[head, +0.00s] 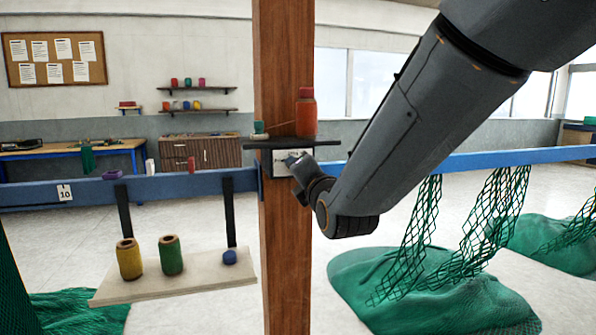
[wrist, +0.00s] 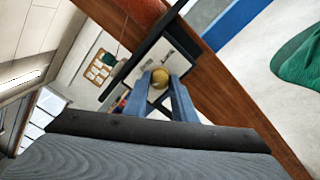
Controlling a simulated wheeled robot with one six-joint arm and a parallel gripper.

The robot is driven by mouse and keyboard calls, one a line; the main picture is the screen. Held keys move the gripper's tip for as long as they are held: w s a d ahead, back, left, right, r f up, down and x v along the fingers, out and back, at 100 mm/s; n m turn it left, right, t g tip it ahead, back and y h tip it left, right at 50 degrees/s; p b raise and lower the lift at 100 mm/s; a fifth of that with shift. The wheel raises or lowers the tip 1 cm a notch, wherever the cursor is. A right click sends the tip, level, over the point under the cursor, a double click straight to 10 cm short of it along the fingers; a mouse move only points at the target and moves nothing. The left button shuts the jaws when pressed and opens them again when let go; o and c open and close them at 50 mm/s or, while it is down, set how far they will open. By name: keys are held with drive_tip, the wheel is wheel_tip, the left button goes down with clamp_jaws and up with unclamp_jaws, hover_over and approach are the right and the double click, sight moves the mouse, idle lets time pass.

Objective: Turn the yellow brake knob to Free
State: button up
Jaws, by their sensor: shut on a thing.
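The yellow brake knob (wrist: 160,75) shows in the wrist view between the two blue-grey fingers of my gripper (wrist: 160,84). The fingers are shut on it, one on each side. The knob sits on a pale plate (wrist: 177,62) on the wooden post (wrist: 215,78). In the head view the plate (head: 281,168) shows on the post (head: 285,255) under a small dark shelf, with my gripper (head: 291,160) against it. The knob is hidden there by my gripper. I cannot read any marks on the plate or tell where the knob points.
The dark shelf (head: 262,144) just above holds an orange bottle (head: 306,113) and a green spool (head: 259,128). A blue rail (head: 165,186) runs behind at both sides. A hanging board (head: 180,284) with spools is at lower left. Green nets (head: 420,290) lie at right.

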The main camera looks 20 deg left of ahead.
drive_tip(key=shift+r, duration=0.15)
drive_tip(key=shift+c, duration=0.2)
drive_tip(key=o, duration=1)
drive_tip(key=shift+a, duration=0.1)
drive_tip(key=b+v, duration=0.2)
drive_tip(key=v, duration=0.5)
drive_tip(key=shift+s+d, duration=0.25)
drive_tip(key=shift+s, duration=0.05)
